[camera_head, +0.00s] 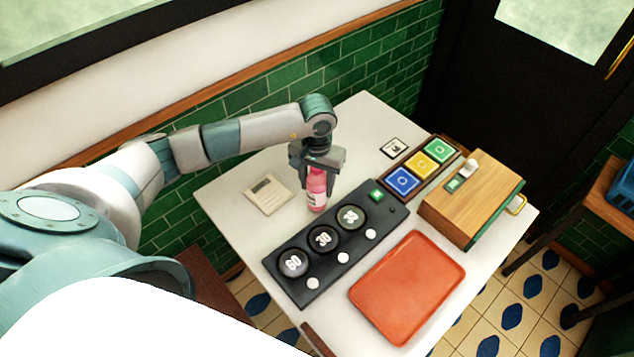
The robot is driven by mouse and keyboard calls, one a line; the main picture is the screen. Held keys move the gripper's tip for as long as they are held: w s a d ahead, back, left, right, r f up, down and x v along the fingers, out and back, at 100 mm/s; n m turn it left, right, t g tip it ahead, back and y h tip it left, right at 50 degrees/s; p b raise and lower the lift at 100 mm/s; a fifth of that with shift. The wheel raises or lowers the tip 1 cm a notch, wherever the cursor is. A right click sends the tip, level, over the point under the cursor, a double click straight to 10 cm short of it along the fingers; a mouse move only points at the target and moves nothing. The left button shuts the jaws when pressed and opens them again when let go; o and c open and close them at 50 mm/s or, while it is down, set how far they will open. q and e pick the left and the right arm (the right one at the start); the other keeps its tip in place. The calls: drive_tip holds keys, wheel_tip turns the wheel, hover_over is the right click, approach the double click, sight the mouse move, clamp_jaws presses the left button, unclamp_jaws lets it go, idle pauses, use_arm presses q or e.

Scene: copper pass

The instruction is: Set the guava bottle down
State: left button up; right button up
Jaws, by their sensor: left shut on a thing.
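The guava bottle (317,198) is pink with a pale label and stands upright, at or just above the white table (233,210). It is beside the back edge of the black panel, between that panel and a beige card. My left gripper (317,172) comes down from above and is shut on the bottle's upper part, hiding its top. I cannot tell whether the bottle's base touches the table. My right gripper is not in view.
The black panel (325,267) has dials marked 60, 30 and another. A red tray (408,285) lies in front. A holder with blue, yellow and green tiles (402,181), a wooden box (466,204) and a beige card (269,192) are nearby. The table's back corner is clear.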

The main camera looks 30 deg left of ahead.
use_arm(q)
drive_tip(key=shift+f, duration=0.5)
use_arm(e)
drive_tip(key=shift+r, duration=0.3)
use_arm(q)
drive_tip(key=shift+f, duration=0.15)
drive_tip(key=o, duration=1.4)
drive_tip(key=shift+c, duration=0.2)
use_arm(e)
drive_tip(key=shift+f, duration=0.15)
use_arm(q)
drive_tip(key=shift+r, duration=0.2)
